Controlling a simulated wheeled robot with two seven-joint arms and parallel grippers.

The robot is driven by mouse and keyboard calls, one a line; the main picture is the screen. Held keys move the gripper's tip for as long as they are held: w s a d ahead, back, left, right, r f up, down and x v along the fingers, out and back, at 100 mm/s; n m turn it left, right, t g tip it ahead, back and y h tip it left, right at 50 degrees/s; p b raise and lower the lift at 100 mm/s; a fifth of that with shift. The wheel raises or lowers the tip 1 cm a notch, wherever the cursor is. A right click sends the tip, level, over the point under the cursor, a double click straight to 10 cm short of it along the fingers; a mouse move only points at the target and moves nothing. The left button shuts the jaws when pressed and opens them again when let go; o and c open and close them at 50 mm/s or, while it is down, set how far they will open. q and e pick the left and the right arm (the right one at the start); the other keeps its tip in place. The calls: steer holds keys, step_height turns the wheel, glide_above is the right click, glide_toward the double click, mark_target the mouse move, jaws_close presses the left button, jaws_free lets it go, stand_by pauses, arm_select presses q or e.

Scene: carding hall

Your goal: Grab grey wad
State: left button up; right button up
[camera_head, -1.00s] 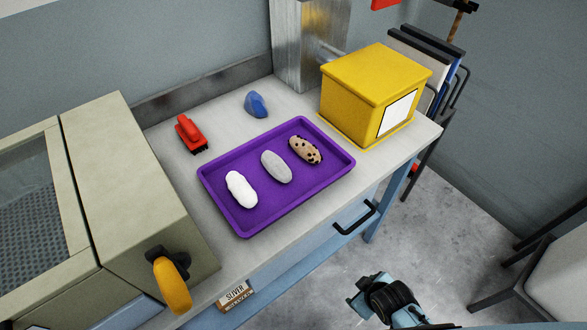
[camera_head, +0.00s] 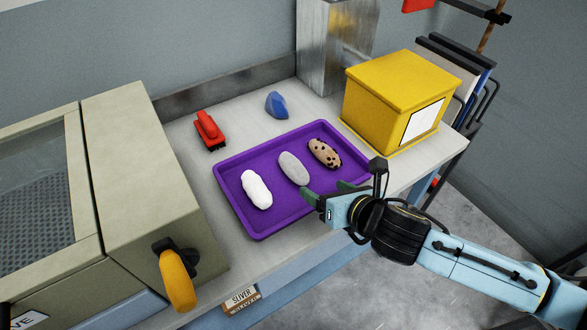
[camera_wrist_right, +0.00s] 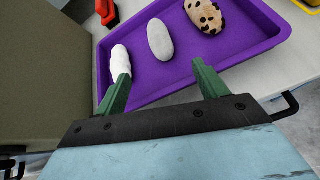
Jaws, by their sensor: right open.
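The grey wad (camera_head: 293,168) lies in the purple tray (camera_head: 262,230), between a white wad (camera_head: 256,189) on its left and a speckled tan wad (camera_head: 324,154) on its right. My right gripper (camera_head: 325,192) is open and empty over the tray's front right edge, apart from the grey wad. In the right wrist view the grey wad (camera_wrist_right: 160,40) shows beyond and between the two green fingers (camera_wrist_right: 162,85). The white wad (camera_wrist_right: 120,60) is just past the left fingertip there. My left gripper is not in view.
A yellow box (camera_head: 395,95) stands at the bench's right end. A red brush-like tool (camera_head: 209,130) and a blue lump (camera_head: 276,104) lie behind the tray. A beige machine (camera_head: 140,180) with a yellow handle (camera_head: 178,280) borders the tray's left side.

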mark_target(299, 171)
steer(key=n, duration=0.3)
steer(key=shift+w+d, duration=0.25)
steer(key=shift+w, duration=0.05)
steer(key=shift+w+a+f+n, duration=0.15)
steer(key=shift+w+n, duration=0.05)
steer(key=shift+n, duration=0.1)
steer(key=b+x, duration=0.1)
steer(key=x, duration=0.6)
steer(key=shift+w+a+f, duration=0.1)
steer(key=shift+w+a, duration=0.15)
steer(key=shift+a, duration=0.05)
steer(key=x, duration=0.1)
steer(key=b+x, duration=0.1)
steer(key=x, duration=0.3)
steer(key=shift+a+r, duration=0.25)
steer(key=shift+a, duration=0.05)
steer(key=c, duration=1.1)
